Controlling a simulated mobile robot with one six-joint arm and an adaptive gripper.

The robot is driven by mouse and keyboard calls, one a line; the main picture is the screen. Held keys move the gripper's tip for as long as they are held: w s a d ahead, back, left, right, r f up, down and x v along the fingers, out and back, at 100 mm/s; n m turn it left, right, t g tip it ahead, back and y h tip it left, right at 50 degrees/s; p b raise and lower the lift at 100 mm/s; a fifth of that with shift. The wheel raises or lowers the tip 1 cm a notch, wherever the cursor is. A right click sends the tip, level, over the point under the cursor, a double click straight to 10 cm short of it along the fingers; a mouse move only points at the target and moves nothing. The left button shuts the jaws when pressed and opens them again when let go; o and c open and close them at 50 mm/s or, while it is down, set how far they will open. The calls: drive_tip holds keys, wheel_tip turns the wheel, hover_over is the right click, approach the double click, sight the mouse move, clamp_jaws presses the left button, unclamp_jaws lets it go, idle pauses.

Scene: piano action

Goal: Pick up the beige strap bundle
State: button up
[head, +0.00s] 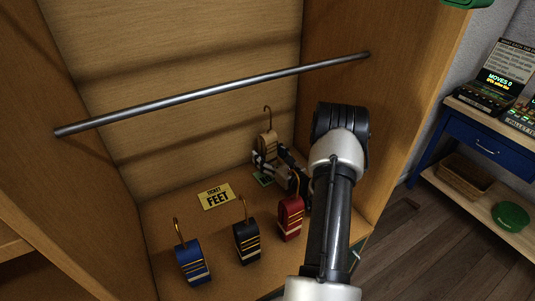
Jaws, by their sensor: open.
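The beige strap bundle (268,144) stands upright on the cabinet floor near the back right corner, with a metal hook sticking up from its top. My gripper (262,163) is open at the bundle's lower part. Its black fingers hide some of the bundle's base. I cannot tell whether the fingers touch the bundle or how far they reach around it. My arm comes in from the lower right.
A blue bundle (191,263), a black bundle (246,243) and a red bundle (290,218) stand in front. A yellow "FEET" card (216,196) lies on the floor. A metal rod (220,92) spans the cabinet above. The right wall (385,95) is close to my arm.

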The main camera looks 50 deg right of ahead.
drive_tip(key=shift+w, duration=0.1)
drive_tip(key=c, duration=1.3)
drive_tip(key=shift+r, duration=0.15)
